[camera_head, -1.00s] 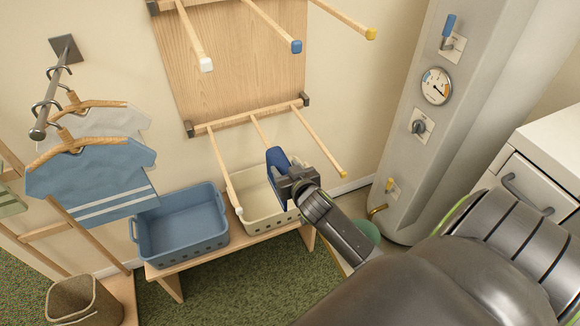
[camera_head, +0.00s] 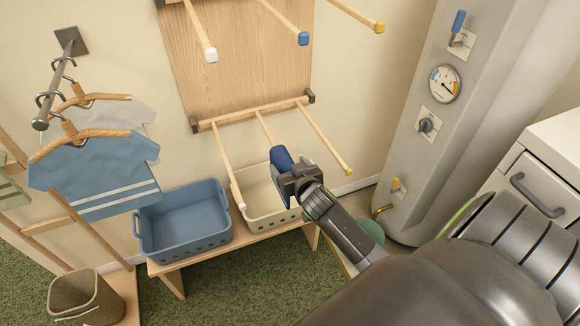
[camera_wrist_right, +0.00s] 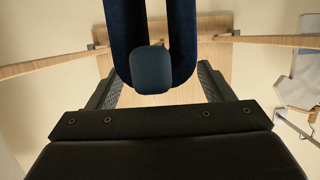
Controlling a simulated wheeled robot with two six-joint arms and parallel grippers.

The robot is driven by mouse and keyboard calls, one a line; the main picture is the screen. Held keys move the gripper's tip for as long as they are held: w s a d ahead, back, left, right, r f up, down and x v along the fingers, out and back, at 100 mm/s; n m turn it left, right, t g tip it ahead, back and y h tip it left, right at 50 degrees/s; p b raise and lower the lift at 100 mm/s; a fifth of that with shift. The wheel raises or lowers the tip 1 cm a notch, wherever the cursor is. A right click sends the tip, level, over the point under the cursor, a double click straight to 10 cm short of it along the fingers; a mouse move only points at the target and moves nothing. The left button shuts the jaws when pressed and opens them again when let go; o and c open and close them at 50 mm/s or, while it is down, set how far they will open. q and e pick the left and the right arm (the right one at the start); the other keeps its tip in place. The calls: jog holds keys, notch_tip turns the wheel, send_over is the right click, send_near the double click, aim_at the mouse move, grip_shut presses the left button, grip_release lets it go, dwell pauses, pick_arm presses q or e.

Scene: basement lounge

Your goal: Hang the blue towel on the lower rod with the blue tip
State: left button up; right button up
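The blue towel (camera_head: 281,158) hangs folded over the middle rod (camera_head: 264,128) of the lower rack, near its front end. In the right wrist view, which is upside down, the towel (camera_wrist_right: 183,62) makes a U around the rod's blue tip (camera_wrist_right: 152,70). My right gripper (camera_head: 291,178) is in front of the rod end, close to the towel. In the wrist view its fingers (camera_wrist_right: 158,88) stand apart on both sides of the towel, with slim gaps visible. In the head view the gripper hides the tip and part of the towel. My left gripper is not in view.
The lower white-tipped rod (camera_head: 228,165) and yellow-tipped rod (camera_head: 325,138) flank the middle one. A cream basket (camera_head: 252,205) and a blue basket (camera_head: 185,243) stand below on a bench. Upper rods project above. A grey boiler (camera_head: 410,150) stands to the right.

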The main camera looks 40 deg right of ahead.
jog(key=b+v, duration=0.1)
jog(key=v, duration=1.6)
jog(key=shift+s+b, duration=0.2)
jog(key=shift+b, duration=0.15)
jog(key=shift+a, duration=0.1)
jog(key=s+f+n+g+y, duration=0.1)
jog(key=s+f+g, duration=0.25)
jog(key=f, duration=1.25)
jog(key=s+f+g, duration=0.3)
jog(key=s+f, duration=0.1)
jog(key=f, duration=1.1)
jog(key=s+a+f+g, duration=0.1)
jog(key=s+f+g, duration=0.2)
jog(key=s+f, duration=0.5)
jog(key=s+a+f+n+g+y, duration=0.1)
jog(key=s+f+g, duration=0.2)
jog(key=s+f, duration=0.6)
jog(key=s, duration=0.6)
jog(key=shift+s+f, duration=0.15)
jog(key=shift+s, duration=0.05)
jog(key=shift+g, duration=0.25)
